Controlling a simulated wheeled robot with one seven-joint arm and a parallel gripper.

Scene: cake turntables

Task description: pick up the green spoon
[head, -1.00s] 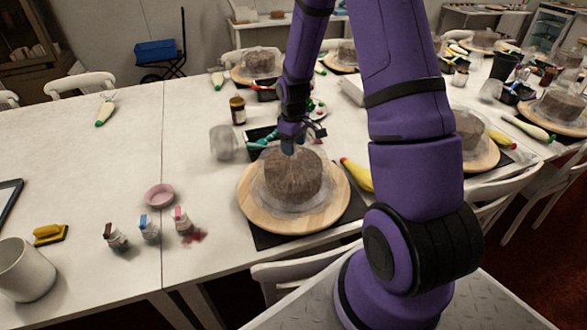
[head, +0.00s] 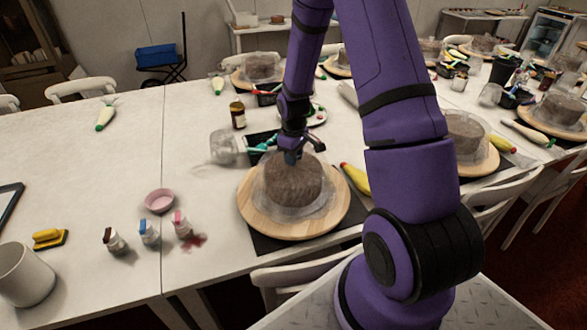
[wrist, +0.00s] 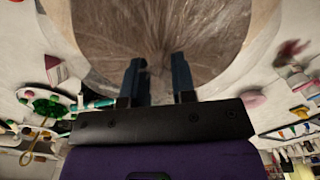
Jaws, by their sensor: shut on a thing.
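My gripper (head: 291,157) points down at the far top edge of the brown cake (head: 296,182). In the wrist view its two blue fingers (wrist: 158,62) stand a little apart, with the cake's brown surface (wrist: 150,25) right at their tips. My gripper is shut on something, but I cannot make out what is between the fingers. A teal-green item (head: 262,146), perhaps the green spoon, lies by the black tray behind the cake, left of my gripper. A teal piece (wrist: 101,103) also shows beside my gripper in the wrist view; I cannot tell if it is the same item.
The cake stands on a round wooden turntable (head: 257,213). A clear cup (head: 225,147) lies tipped at the tray's left. A brown bottle (head: 238,114), a yellow piping bag (head: 355,178) and a pink bowl (head: 160,200) stand around. The left table is mostly bare.

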